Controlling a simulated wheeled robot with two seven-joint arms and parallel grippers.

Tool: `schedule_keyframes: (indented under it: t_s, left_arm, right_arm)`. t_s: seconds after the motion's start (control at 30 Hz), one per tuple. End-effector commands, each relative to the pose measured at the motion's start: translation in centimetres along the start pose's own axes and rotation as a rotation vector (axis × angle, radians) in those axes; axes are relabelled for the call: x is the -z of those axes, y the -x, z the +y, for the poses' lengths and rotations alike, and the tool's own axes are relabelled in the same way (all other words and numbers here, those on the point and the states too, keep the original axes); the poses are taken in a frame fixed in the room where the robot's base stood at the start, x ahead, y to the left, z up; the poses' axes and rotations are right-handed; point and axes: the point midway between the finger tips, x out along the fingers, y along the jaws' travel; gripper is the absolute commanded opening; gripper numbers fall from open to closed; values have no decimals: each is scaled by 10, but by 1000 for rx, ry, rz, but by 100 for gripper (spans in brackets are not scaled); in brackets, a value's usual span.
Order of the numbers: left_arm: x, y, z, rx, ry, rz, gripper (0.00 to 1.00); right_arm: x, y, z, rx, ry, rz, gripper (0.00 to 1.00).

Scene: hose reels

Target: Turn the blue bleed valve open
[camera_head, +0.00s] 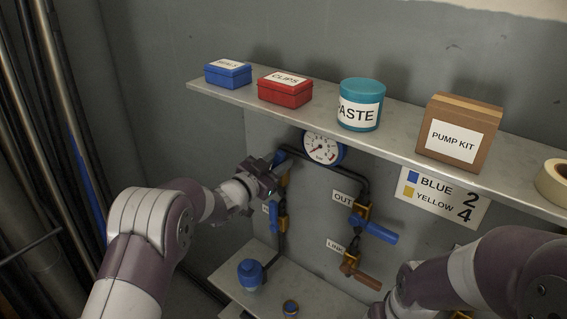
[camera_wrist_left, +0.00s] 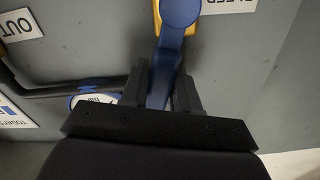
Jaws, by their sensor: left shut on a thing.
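The blue bleed valve handle (camera_wrist_left: 166,62) runs down from its round hub in the left wrist view, with a yellow valve body (camera_wrist_left: 157,16) behind it. A partly cut-off upside-down label (camera_wrist_left: 228,4) is beside the hub. My left gripper (camera_wrist_left: 162,82) is shut on the handle, one dark finger on each side. In the head view my left gripper (camera_head: 268,176) is at the panel, left of the gauge, and hides most of this valve. My right arm (camera_head: 470,275) shows at lower right; its gripper's jaws cannot be made out.
A round gauge (camera_head: 323,147) sits right of the left gripper. Other valves have blue handles (camera_head: 378,232) (camera_head: 274,220) and a brown one (camera_head: 361,277). The shelf (camera_head: 398,152) above holds boxes and a teal tub (camera_head: 361,92).

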Motion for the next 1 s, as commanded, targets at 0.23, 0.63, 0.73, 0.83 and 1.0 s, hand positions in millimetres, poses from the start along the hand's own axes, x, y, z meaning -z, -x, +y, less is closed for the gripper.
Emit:
schedule_keyframes:
  t_s: [0.23, 0.63, 0.73, 0.83, 1.0]
  left_arm:
    - [1, 0, -13, 2, 166, 0, 0]
    - [-3, 0, -20, 1, 290, 0, 0]
    - [-3, 0, -20, 1, 298, 0, 0]
    - [-4, 0, -20, 1, 302, 0, 0]
    - [-4, 0, -20, 1, 302, -1, 0]
  right_arm:
    - [1, 12, 0, 0, 0, 0, 43]
    - [2, 18, 0, 0, 0, 0, 43]
    - [2, 18, 0, 0, 0, 0, 43]
    - [2, 18, 0, 0, 0, 0, 43]
    - [2, 18, 0, 0, 0, 0, 43]
